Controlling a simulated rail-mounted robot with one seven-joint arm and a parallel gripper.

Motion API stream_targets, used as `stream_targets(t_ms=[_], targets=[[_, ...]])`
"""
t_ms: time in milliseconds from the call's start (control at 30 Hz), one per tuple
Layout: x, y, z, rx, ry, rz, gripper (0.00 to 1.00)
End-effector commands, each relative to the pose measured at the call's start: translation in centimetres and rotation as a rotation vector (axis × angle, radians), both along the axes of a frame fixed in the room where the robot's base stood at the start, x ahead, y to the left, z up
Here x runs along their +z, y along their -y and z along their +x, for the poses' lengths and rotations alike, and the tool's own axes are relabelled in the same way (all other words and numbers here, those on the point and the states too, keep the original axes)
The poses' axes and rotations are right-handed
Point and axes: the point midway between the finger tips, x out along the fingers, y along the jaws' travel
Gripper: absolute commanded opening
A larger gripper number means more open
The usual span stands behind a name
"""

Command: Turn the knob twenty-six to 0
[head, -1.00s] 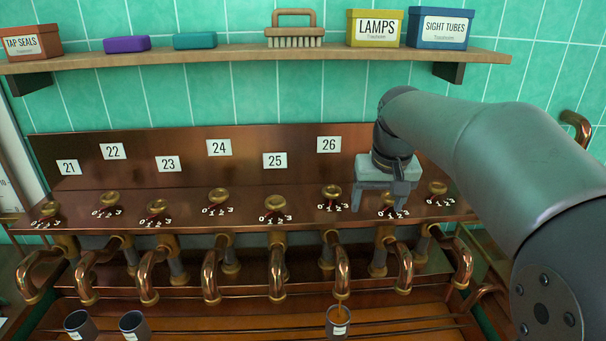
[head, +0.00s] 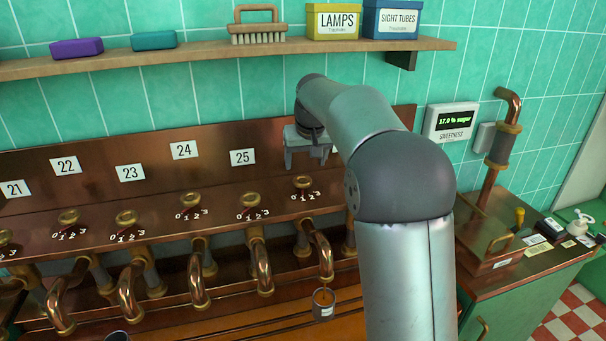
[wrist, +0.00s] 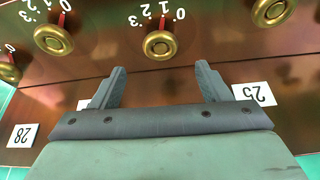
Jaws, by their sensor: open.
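Knob twenty-six (head: 302,183) is a round brass knob on the sloping copper panel, with a white 0 to 3 scale in front of it. In the wrist view it is the middle knob (wrist: 162,43), just beyond the fingertips. My gripper (head: 307,162) is open and empty, just above and behind the knob in the head view. In the wrist view its two fingers (wrist: 160,68) are spread, apart from the knob. The 26 label is hidden by my gripper.
Knob 25 (head: 250,201) is to the left; another knob (wrist: 54,40) is on the other side. A cup (head: 323,304) holding brown liquid stands under a spout (head: 325,268). A sweetness display (head: 453,122) reads 17.0 % sugar. A shelf (head: 210,58) runs above.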

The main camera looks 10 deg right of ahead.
Motion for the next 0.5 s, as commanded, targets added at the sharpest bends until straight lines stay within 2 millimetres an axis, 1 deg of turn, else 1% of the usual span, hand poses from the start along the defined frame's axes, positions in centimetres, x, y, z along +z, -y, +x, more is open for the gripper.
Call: stream_targets(t_ms=[33,100,200,333,500], targets=[[-1.0,0.0,0.4,0.000,-0.005,0.000,0.70],[-2.3,0.0,0.9,0.000,-0.005,0.000,0.70],[-4.0,-0.1,1.6,0.000,-0.004,0.000,0.70],[-5.5,-0.1,2.3,0.000,-0.002,0.000,0.70],[-6.5,-0.1,2.7,0.000,0.000,0.001,0.70]])
